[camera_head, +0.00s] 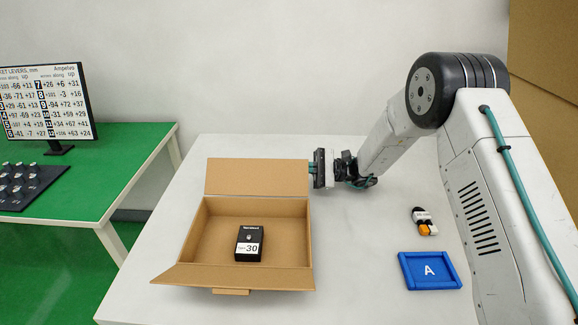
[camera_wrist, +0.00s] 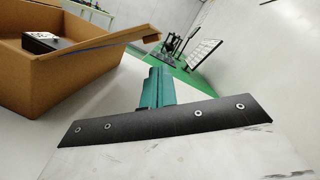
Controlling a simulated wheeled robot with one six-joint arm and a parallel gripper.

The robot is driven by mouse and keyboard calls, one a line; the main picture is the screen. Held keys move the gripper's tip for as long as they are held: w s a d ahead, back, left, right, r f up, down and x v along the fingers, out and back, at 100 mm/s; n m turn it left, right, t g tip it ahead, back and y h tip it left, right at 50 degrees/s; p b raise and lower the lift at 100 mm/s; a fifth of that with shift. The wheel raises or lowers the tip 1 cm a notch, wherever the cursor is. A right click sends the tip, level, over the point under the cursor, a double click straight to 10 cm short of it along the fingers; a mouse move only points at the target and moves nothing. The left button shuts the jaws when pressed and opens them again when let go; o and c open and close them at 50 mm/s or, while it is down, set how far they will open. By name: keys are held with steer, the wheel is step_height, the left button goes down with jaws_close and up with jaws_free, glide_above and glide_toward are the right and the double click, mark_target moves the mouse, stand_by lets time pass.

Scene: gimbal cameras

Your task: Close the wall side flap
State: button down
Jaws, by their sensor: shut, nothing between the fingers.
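An open brown cardboard box (camera_head: 308,235) stands on the white table. Its wall side flap (camera_head: 257,177) stands out from the far rim, open. In the wrist view this flap (camera_wrist: 110,42) sticks out from the box (camera_wrist: 40,90). The near flap (camera_head: 235,277) is also folded outward. A black device with a "30" label (camera_head: 249,243) lies inside the box. My gripper (camera_head: 311,168) is shut and empty, beside the right end of the wall side flap. Its teal fingers (camera_wrist: 155,88) show in the wrist view. I cannot tell whether they touch the flap.
A blue tray marked A (camera_head: 430,283) and a small black, white and orange object (camera_head: 424,221) lie at the right of the table. A green table (camera_head: 110,165) with a monitor (camera_head: 45,103) stands at the left. The wall is behind. Table between box and tray is clear.

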mark_target(268, 164)
steer(key=x, duration=0.7)
steer(key=shift+s+a, duration=0.15)
steer(key=shift+a, duration=0.25)
steer(key=shift+s+a+r, duration=0.1)
steer(key=shift+r, duration=0.05)
